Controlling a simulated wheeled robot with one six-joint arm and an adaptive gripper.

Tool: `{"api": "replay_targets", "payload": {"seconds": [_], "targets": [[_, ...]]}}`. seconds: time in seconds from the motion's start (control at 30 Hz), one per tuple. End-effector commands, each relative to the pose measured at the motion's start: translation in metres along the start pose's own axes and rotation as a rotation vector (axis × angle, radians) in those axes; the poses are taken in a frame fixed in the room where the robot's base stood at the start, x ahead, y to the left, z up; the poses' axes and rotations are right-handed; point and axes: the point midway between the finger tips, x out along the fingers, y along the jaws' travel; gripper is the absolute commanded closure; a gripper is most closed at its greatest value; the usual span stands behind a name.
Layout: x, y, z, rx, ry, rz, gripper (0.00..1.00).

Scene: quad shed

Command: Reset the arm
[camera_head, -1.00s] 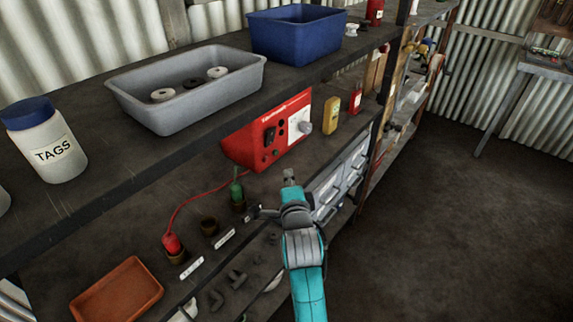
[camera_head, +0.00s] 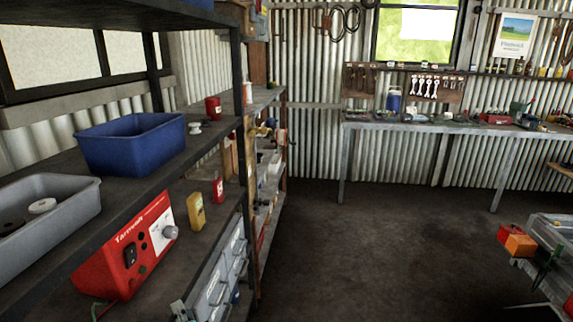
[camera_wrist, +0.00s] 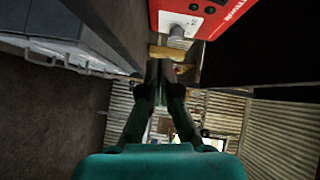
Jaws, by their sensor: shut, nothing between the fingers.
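My gripper (camera_wrist: 159,75) shows in the wrist view, its two dark fingers together at the tips, shut and empty. The red power unit (camera_wrist: 197,17) is above and to the right of the fingertips in that view, apart from them. A yellow item (camera_wrist: 167,52) shows just past the fingertips. The arm and gripper do not show in the head view.
In the head view, the shelf on the left holds a grey tray (camera_head: 75,211), a blue bin (camera_head: 130,150), the red power unit (camera_head: 125,250) and a yellow bottle (camera_head: 196,211). A workbench (camera_head: 390,126) stands at the back. The floor (camera_head: 370,260) between is clear.

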Motion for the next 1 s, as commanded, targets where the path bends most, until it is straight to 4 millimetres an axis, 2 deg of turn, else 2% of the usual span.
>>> {"api": "replay_targets", "payload": {"seconds": [0.03, 0.2, 0.37, 0.5, 0.7, 1.0], "targets": [[-0.014, 0.022, -0.011, -0.029, 0.016, 0.014, 1.00], [-0.067, 0.085, -0.044, -0.157, 0.072, 0.047, 1.00], [-0.124, 0.134, -0.069, -0.278, 0.120, 0.083, 1.00], [-0.178, 0.169, -0.086, -0.382, 0.159, 0.120, 1.00], [-0.258, 0.205, -0.101, -0.528, 0.209, 0.184, 1.00], [-0.378, 0.229, -0.106, -0.737, 0.271, 0.294, 1.00]]}}
